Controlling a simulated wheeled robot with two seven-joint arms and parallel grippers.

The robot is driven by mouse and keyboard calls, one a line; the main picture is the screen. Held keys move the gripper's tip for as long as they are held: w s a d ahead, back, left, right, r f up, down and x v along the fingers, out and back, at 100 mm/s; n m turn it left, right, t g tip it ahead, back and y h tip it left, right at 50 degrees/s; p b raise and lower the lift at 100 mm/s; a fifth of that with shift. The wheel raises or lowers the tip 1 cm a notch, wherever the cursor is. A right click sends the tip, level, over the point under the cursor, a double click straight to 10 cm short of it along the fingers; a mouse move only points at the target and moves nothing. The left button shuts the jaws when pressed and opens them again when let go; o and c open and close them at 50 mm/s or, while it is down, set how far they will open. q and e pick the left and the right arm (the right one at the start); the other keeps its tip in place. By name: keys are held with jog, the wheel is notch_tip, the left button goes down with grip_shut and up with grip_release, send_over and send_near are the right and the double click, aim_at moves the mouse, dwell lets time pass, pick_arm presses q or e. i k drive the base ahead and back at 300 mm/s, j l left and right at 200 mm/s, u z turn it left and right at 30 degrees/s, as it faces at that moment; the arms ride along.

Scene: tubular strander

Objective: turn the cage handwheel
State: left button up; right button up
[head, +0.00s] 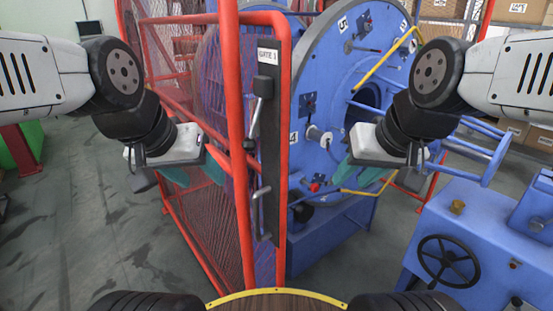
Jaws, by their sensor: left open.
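A black spoked handwheel (446,262) is on the front of the blue machine housing (405,279) at the lower right. My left gripper (195,176) hangs at centre left, in front of the red mesh guard, with its teal fingers apart and empty. My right gripper (364,177) is in front of the large blue cage disc (335,95), above and left of the handwheel and well apart from it. Its teal fingers look spread and hold nothing visible. Neither gripper touches the handwheel.
A red mesh guard (190,215) with a red tubular post (239,200) and a black latch plate (271,150) stands in the middle, between my arms. Blue rails (480,150) lie behind my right arm. The grey floor (120,225) at left is mostly clear.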

aim_at(448, 258)
jog(key=z, duration=1.7)
